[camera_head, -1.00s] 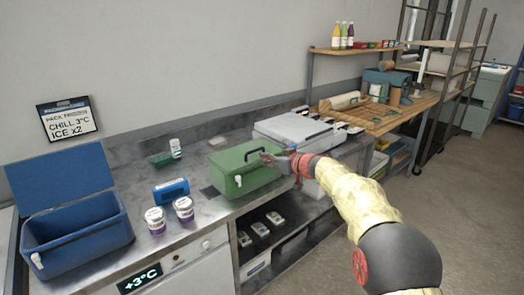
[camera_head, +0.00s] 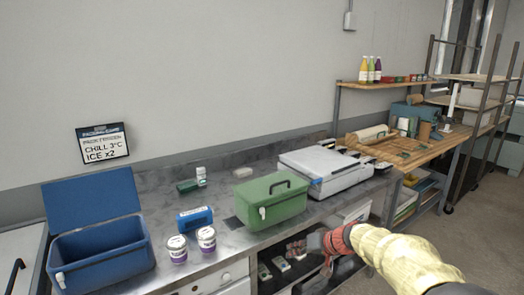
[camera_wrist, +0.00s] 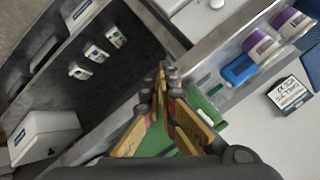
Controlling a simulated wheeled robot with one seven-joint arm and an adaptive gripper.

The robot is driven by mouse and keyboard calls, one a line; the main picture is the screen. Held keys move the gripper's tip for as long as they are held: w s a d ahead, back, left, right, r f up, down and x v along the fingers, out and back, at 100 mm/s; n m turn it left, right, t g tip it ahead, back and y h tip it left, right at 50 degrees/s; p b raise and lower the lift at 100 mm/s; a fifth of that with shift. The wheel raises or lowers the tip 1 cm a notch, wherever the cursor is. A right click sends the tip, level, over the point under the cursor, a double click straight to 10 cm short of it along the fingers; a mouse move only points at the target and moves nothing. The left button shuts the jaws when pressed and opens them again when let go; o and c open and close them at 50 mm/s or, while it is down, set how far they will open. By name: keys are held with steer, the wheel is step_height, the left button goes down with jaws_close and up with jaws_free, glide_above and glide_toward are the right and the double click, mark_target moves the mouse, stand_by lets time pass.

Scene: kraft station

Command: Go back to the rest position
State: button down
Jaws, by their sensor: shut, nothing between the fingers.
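My gripper (camera_head: 298,248) is shut and empty. In the head view it is in front of the counter edge, below and to the right of the green box (camera_head: 270,206), apart from it. The green box is closed, with a dark handle on top. In the wrist view my gripper's fingers (camera_wrist: 162,75) meet at their tips, and part of the green box (camera_wrist: 205,105) shows behind them.
An open blue cooler (camera_head: 105,262) stands at the left of the steel counter. Two white tubs (camera_head: 177,248) and a blue pack (camera_head: 195,218) lie between it and the green box. A grey case (camera_head: 325,178) sits right. A shelf with small items is below the counter.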

steer(key=s+d+r+g+h+p, duration=0.1)
steer(key=s+d+r+h+p, duration=0.2)
steer(key=s, duration=1)
steer(key=s+d+r+g+h, duration=0.1)
steer(key=s+d+r+h, duration=0.2)
steer(key=s, duration=1.1)
steer(key=s+d+r+g+h+p, duration=0.1)
steer(key=s+d+r+p, duration=0.3)
steer(key=s, duration=0.9)
step_height(320, 180, up, 6)
steer(key=s+a+t, duration=0.1)
steer(key=a, duration=0.1)
steer(key=shift+s+r+t+b, duration=0.15)
steer(key=shift+s+t+b, duration=0.15)
steer(key=shift+s+t, duration=0.1)
steer(key=shift+w, duration=0.1)
